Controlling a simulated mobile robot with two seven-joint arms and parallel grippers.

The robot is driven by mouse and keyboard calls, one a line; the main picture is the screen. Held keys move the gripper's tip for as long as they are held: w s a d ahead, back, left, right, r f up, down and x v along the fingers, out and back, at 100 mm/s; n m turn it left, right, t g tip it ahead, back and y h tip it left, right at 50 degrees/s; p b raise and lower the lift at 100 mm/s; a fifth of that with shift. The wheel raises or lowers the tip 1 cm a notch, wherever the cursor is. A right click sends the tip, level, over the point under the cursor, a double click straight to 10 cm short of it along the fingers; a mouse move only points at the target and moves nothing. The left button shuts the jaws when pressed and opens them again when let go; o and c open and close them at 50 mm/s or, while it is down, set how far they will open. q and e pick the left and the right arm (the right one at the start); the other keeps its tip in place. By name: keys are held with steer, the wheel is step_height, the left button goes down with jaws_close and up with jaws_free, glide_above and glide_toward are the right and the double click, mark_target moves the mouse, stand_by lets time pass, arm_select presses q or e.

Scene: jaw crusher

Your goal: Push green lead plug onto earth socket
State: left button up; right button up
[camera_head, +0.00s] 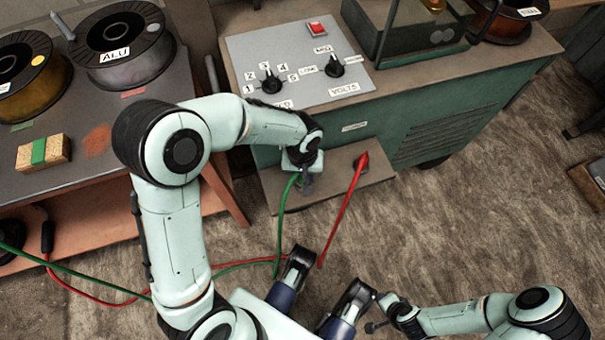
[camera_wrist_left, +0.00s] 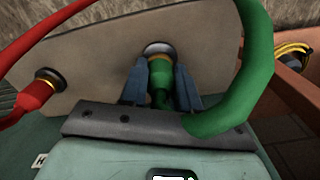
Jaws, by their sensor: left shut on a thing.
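My left gripper (camera_head: 305,187) is at the front ledge of the green machine, left of the red plug (camera_head: 361,162). In the left wrist view its blue-grey fingers (camera_wrist_left: 162,78) are shut on the green plug (camera_wrist_left: 160,88). The plug points at the earth socket (camera_wrist_left: 158,48), a metal ring on the panel, and its tip is at or very close to it. I cannot tell how far it is seated. The green lead (camera_wrist_left: 242,75) loops from the plug to the right. My right gripper (camera_head: 378,312) is low in the head view, away from the sockets; its jaws are unclear.
The red plug (camera_wrist_left: 35,95) sits at the other socket (camera_wrist_left: 47,77), with its red lead (camera_head: 340,218) hanging down. The machine's top has a switch panel (camera_head: 300,93). A bench (camera_head: 95,150) with wire spools stands left.

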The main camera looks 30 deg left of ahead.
steer(key=shift+r, duration=0.15)
arm_select(q)
steer(key=shift+f+b, duration=0.3)
steer(key=shift+f, duration=0.35)
arm_select(e)
steer(key=shift+f, duration=0.45)
arm_select(q)
steer(key=o, duration=1.1)
steer(key=shift+c, duration=0.2)
step_height(320, 180, up, 8)
steer(key=p, duration=0.2)
steer(key=shift+w+f+p, duration=0.1)
steer(key=shift+f+p, duration=0.15)
steer(key=shift+p, duration=0.1)
step_height(320, 180, up, 4)
steer(key=shift+r+p, duration=0.25)
steer(key=shift+p, duration=0.45)
steer(key=shift+a+r, duration=0.1)
steer(key=shift+r, duration=0.65)
arm_select(e)
step_height(320, 180, up, 6)
steer(key=a, duration=0.2)
steer(key=shift+w+a+r, duration=0.15)
steer(key=shift+w+a, duration=0.1)
steer(key=shift+w, duration=0.05)
